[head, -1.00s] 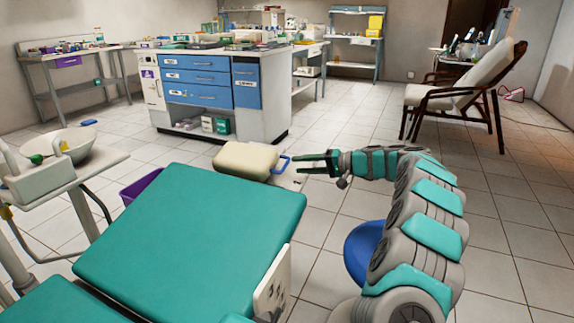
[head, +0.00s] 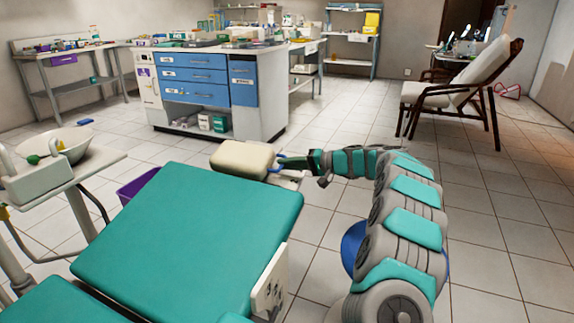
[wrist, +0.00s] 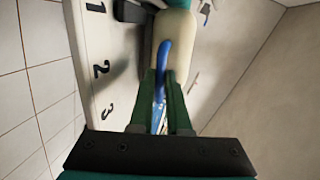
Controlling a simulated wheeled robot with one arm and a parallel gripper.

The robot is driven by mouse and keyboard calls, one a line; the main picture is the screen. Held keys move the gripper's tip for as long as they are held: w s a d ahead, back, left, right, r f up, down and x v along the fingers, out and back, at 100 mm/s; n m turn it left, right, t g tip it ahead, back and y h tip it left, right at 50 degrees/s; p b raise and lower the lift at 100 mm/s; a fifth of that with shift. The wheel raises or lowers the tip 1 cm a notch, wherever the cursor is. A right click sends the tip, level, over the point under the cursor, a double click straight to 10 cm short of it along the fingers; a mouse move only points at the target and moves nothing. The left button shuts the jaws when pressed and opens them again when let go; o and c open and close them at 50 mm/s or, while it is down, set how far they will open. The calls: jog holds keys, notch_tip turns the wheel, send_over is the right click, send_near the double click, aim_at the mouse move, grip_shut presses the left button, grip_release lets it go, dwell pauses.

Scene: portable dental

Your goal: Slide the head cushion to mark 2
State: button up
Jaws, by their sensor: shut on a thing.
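The cream head cushion (head: 243,160) sits beyond the far end of the teal dental chair (head: 190,225). Its blue handle (head: 292,163) points right, toward my gripper (head: 308,162). In the wrist view, the green fingers of my gripper (wrist: 167,92) are shut on the blue handle (wrist: 163,65), with the cushion (wrist: 176,32) above them. A pale plate (wrist: 84,35) beside it bears marks 1, 2 (wrist: 101,67) and 3 (wrist: 106,112). The cushion's body lies nearest mark 1 in the picture; its exact alignment is unclear.
A sink unit (head: 40,180) stands at the left, with a purple bin (head: 138,187) by the chair. A cabinet with blue drawers (head: 195,80) is behind the cushion. A reclining chair (head: 465,88) stands at the back right. Open tiled floor lies between.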

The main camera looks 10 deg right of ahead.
grip_shut()
dwell(0.7)
jog(key=shift+w, duration=0.1)
jog(key=shift+w+d+r, duration=0.2)
jog(key=shift+w+d, duration=0.25)
jog(key=shift+w, duration=0.2)
jog(key=shift+w+d+r, duration=0.25)
jog(key=shift+w+d, duration=0.25)
jog(key=shift+w, duration=0.15)
jog(key=shift+w+d+r, duration=0.2)
jog(key=shift+w+d, duration=0.25)
jog(key=shift+w, duration=0.2)
jog(key=o, duration=0.6)
grip_release()
